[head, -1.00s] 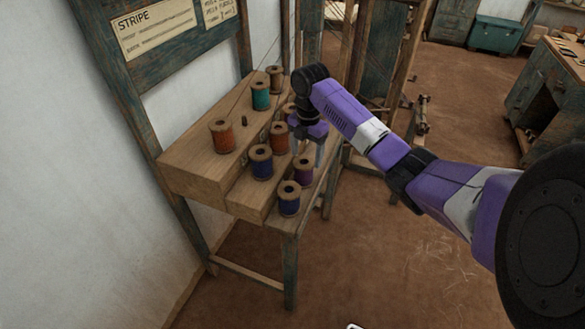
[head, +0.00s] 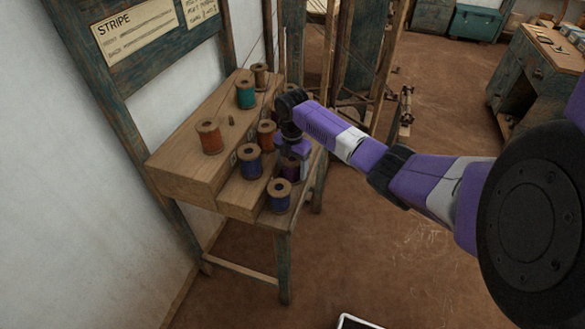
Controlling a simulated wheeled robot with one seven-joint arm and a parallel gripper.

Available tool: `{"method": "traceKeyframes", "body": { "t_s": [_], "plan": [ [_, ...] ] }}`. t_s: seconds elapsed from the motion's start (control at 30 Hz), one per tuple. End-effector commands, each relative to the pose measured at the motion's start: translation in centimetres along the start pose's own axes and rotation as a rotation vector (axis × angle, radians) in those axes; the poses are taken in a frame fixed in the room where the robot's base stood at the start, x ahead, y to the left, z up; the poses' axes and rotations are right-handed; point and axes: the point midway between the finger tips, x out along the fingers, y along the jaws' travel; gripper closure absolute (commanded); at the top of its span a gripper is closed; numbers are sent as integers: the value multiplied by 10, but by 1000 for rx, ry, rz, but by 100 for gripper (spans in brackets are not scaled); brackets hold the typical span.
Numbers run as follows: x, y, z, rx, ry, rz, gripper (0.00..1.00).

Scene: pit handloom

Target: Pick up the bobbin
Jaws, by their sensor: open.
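Several wooden bobbins of thread stand on a stepped wooden rack at the left; which one the task means, I cannot tell. The top step has an orange bobbin (head: 209,137), a teal bobbin (head: 246,95) and a brown bobbin (head: 260,77). The middle step has another orange bobbin (head: 266,132) and a blue bobbin (head: 250,162).
The stepped rack (head: 185,178) stands against a white wall, with a paper sign (head: 134,32) above. Loom posts (head: 353,60) rise behind my arm. A wooden desk (head: 535,75) and a teal chest (head: 478,22) stand further back. The brown floor at right is open.

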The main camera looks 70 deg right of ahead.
Motion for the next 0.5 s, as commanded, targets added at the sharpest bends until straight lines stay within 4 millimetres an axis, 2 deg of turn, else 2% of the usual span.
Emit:
{"method": "traceKeyframes", "body": {
  "t_s": [0.07, 0.1, 0.33, 0.5],
  "plan": [
    [0, 0, 0, 0, 0, 0, 30],
    [0, 0, 0, 0, 0, 0, 34],
    [0, 0, 0, 0, 0, 0, 79],
    [-1, 0, 0, 0, 0, 1, 80]
  ]
}}
